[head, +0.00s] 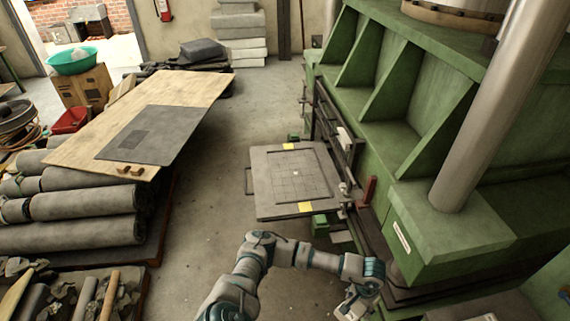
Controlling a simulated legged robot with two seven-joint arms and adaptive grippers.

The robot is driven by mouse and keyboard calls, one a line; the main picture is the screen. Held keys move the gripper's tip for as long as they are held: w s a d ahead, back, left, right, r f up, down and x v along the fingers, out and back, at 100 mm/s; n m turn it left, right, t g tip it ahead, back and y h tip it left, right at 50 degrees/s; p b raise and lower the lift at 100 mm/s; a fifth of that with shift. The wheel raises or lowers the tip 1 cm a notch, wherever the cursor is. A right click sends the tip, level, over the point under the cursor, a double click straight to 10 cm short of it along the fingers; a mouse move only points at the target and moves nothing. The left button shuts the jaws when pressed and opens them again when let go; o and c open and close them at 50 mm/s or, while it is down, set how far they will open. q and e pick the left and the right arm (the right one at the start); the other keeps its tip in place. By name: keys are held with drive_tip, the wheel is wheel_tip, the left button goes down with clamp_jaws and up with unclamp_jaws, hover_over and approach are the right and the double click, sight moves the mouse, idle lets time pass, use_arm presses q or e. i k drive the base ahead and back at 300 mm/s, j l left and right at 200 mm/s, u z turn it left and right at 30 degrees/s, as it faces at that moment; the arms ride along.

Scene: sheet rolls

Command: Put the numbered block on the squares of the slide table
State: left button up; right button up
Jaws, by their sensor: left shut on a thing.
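The slide table (268,204) is a flat grey plate in front of the green press, with a grid of squares (290,178) drawn inside a dark frame line. A tiny pale spot shows near the grid's middle. My left gripper (354,304) is at the bottom, right of centre, lower in the picture than the slide table and apart from it. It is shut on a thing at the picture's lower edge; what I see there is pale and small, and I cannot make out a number. My right gripper is not in view.
The green press (440,235) with its grey column (500,110) fills the right. A red lever (367,191) stands beside the slide table. A wooden table (190,88) with a dark sheet (165,130) and grey rolls (85,235) are left. The floor between is clear.

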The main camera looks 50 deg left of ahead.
sight(296, 173)
drive_tip(key=i+j+u, duration=0.1)
drive_tip(key=i+j, duration=0.15)
drive_tip(key=j, duration=0.3)
drive_tip(key=i+j, duration=0.3)
drive_tip(key=j, duration=0.25)
drive_tip(key=i+j+u, duration=0.15)
drive_tip(key=i+j, duration=0.15)
drive_tip(key=j, duration=0.25)
drive_tip(key=i+j, duration=0.3)
drive_tip(key=j, duration=0.2)
drive_tip(key=i+j+u, duration=0.15)
drive_tip(key=i+j, duration=0.15)
drive_tip(key=j, duration=0.2)
drive_tip(key=i+j, duration=0.35)
drive_tip(key=j+u, duration=0.05)
drive_tip(key=j, duration=0.05)
